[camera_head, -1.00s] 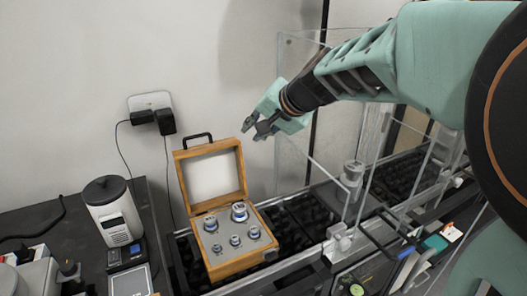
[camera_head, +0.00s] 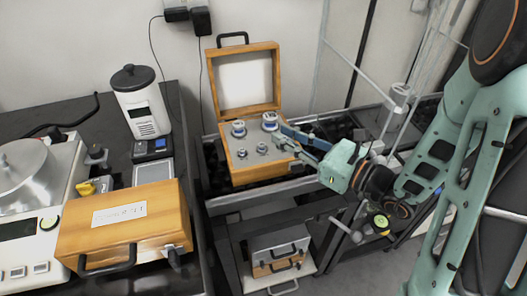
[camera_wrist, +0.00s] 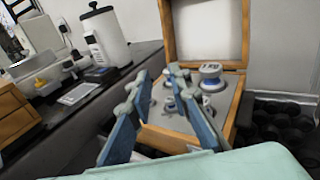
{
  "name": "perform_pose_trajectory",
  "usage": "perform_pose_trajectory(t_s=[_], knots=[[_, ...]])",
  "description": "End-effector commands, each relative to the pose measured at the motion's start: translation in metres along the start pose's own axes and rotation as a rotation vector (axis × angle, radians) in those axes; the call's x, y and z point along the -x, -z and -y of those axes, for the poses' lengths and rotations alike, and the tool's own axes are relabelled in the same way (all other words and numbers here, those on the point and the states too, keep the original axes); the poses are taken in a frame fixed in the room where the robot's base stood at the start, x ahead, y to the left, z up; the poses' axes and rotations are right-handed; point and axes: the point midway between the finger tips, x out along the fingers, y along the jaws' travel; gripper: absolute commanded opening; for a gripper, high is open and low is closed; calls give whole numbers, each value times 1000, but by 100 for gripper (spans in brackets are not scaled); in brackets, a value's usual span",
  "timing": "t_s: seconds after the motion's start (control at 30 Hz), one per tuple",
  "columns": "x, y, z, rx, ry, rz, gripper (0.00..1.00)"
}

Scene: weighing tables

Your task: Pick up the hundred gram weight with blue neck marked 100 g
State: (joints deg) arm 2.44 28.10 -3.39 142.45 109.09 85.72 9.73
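The open wooden weight box (camera_head: 232,176) holds several metal weights in a grey insert. A large blue-necked weight (camera_head: 238,128) stands at the back left, and another large weight (camera_head: 270,121) at the back right. I cannot read which is marked 100 g. In the wrist view a large blue-necked weight (camera_wrist: 210,76) stands right of my fingers, with smaller ones partly hidden behind them. My gripper (camera_head: 284,137) is open over the box's right side, its fingers (camera_wrist: 159,73) apart with nothing gripped.
The raised box lid (camera_head: 247,82) stands behind the weights. A closed wooden case (camera_head: 125,225), a white canister device (camera_head: 141,105) and a scale (camera_head: 25,200) are on the left table. Glass panels and a metal frame (camera_head: 399,95) stand to the right.

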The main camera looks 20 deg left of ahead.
Motion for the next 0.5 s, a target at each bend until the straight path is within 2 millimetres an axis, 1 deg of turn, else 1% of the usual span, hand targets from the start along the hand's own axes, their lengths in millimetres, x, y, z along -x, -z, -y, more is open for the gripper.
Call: perform_pose_trajectory(t_s=[0.03,0.1,0.3,0.4,0.43,0.5], knots=[[-1,12,0,-5,-1,-3,18],[-1,26,-1,-4,-2,-4,18],[-3,64,-1,-2,-4,-5,18],[-4,80,0,0,-4,-5,18],[-12,75,-1,6,-7,-2,18],[-20,74,-1,6,-6,-3,18]])
